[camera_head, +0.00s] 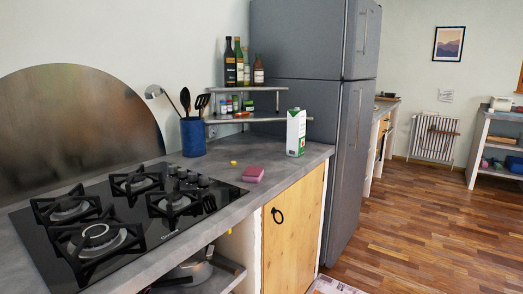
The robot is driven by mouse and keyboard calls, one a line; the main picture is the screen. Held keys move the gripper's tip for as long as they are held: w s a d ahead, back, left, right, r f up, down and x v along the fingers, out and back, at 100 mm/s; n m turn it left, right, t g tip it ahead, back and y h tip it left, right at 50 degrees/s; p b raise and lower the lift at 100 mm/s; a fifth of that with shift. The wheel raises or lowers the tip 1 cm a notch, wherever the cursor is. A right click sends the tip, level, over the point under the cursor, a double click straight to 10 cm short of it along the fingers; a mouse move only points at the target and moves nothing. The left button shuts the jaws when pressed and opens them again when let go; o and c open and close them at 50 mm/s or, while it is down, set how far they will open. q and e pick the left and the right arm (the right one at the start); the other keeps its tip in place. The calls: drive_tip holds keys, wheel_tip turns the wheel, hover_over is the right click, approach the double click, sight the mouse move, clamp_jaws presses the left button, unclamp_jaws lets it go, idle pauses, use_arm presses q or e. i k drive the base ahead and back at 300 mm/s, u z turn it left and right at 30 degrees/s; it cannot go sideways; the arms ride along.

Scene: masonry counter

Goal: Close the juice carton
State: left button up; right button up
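The juice carton (296,133) is white with a green patch low on its side. It stands upright on the grey counter near the right end, in front of the fridge. A small yellow thing (233,163) lies flat on the counter left of the carton; it may be a cap, but it is too small to tell. The carton's top is too small to tell whether it is open or closed. Neither of my grippers shows in the head view.
A pink sponge (253,173) lies between the carton and the black gas hob (130,222). A blue utensil holder (193,137) and a small shelf (246,117) with bottles and jars stand behind. The fridge (318,85) rises beside the counter. The wooden floor at right is clear.

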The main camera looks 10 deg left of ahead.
sight(296, 123)
drive_tip(key=z, duration=0.25)
drive_tip(key=i, duration=1.55)
drive_tip(key=u, duration=0.15)
